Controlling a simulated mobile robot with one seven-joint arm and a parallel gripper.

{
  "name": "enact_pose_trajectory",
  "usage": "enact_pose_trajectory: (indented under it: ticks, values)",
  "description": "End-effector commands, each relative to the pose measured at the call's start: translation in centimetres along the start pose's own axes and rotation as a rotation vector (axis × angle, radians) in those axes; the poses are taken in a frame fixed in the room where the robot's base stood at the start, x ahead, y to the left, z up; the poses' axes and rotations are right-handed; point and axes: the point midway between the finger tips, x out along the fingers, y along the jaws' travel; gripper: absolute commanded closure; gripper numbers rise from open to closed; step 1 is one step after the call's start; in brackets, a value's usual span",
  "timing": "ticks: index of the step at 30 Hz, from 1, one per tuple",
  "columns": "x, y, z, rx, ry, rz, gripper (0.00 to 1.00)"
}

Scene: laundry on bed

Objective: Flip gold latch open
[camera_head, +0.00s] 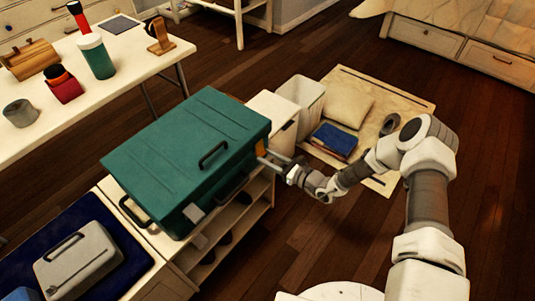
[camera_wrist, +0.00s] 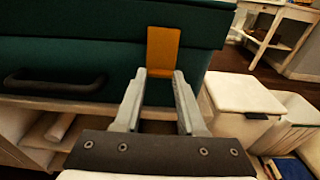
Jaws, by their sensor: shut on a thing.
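The gold latch (camera_wrist: 163,48) is a flat orange-gold plate on the front of the green case. It spans the seam between lid and body, and it also shows in the head view (camera_head: 260,147). The green case (camera_head: 175,150) sits lid down on a white shelf unit. My gripper (camera_wrist: 158,76) is at the latch's lower part, with one finger on each side, shut on it. The fingers hide little of the latch; the exact contact is hard to make out. A second, silver-grey latch (camera_head: 194,212) is on the case's front left.
A black handle (camera_wrist: 55,84) is on the case front, left of my gripper. White bins (camera_head: 300,100) stand right of the case. A grey case (camera_head: 78,262) lies at lower left. A white table (camera_head: 120,60) with several items is behind. Floor at right is open.

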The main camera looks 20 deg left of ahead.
Motion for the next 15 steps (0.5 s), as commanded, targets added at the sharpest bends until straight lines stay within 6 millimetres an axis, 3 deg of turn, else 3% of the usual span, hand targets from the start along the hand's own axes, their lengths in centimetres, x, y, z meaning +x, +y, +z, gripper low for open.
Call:
enact_pose_trajectory:
  ticks: [1, 15]
  values:
    - [-0.3, 0.0, 1.0, -0.001, 0.031, 0.0, 1.0]
    - [-1.9, 0.1, 3.0, -0.004, 0.426, 0.003, 1.0]
